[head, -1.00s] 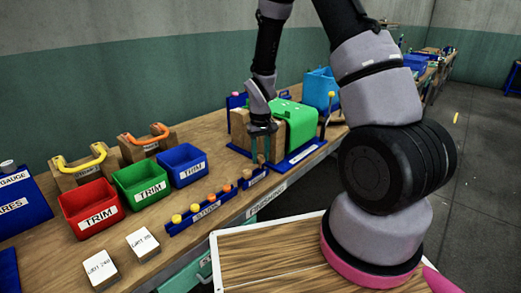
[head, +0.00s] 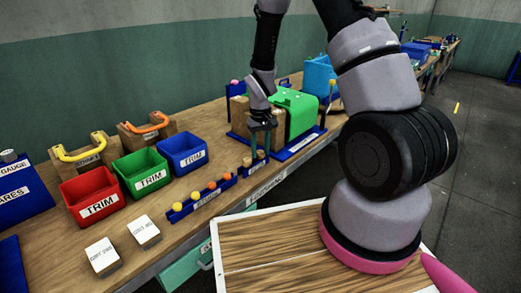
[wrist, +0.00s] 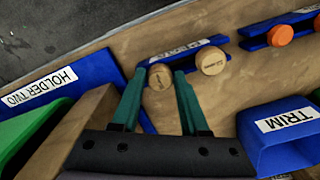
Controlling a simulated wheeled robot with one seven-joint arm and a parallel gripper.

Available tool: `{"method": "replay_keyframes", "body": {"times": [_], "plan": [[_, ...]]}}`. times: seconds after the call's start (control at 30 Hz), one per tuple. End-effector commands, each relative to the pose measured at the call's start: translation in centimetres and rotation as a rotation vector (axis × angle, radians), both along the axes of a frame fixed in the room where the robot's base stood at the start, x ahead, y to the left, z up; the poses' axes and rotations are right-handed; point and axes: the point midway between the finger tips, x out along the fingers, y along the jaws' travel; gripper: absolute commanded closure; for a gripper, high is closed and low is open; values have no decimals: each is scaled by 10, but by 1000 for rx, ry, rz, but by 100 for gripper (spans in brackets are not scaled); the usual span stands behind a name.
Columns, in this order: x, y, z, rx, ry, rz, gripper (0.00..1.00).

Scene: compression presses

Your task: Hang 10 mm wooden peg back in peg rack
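A wooden peg (wrist: 160,77) with a round, pale end stands between the two green fingers of my gripper (wrist: 160,72), which look closed against its sides. The head view shows my gripper (head: 261,150) low over the small blue peg rack (head: 254,164) at the front of the bench. A second wooden peg (wrist: 211,60) sits in the same rack, next to the held one; it also shows in the head view (head: 247,162).
A blue rack (head: 202,199) with yellow and orange knobs stands left of the peg rack. Blue (head: 183,153), green (head: 143,173) and red (head: 90,196) TRIM bins lie behind it. A green press block (head: 294,113) on a blue base stands close right of my gripper.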

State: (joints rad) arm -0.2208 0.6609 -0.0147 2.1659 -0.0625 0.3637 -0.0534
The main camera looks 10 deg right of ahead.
Motion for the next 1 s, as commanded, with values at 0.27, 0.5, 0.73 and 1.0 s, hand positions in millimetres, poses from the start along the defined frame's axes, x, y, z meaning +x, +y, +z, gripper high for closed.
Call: {"method": "replay_keyframes", "body": {"times": [0.27,0.5,0.73,1.0], "plan": [[0,0,0,0,0,0,25],[1,0,12,0,-3,0,25],[1,0,57,1,-6,0,25],[1,0,99,0,-3,0,25]]}}
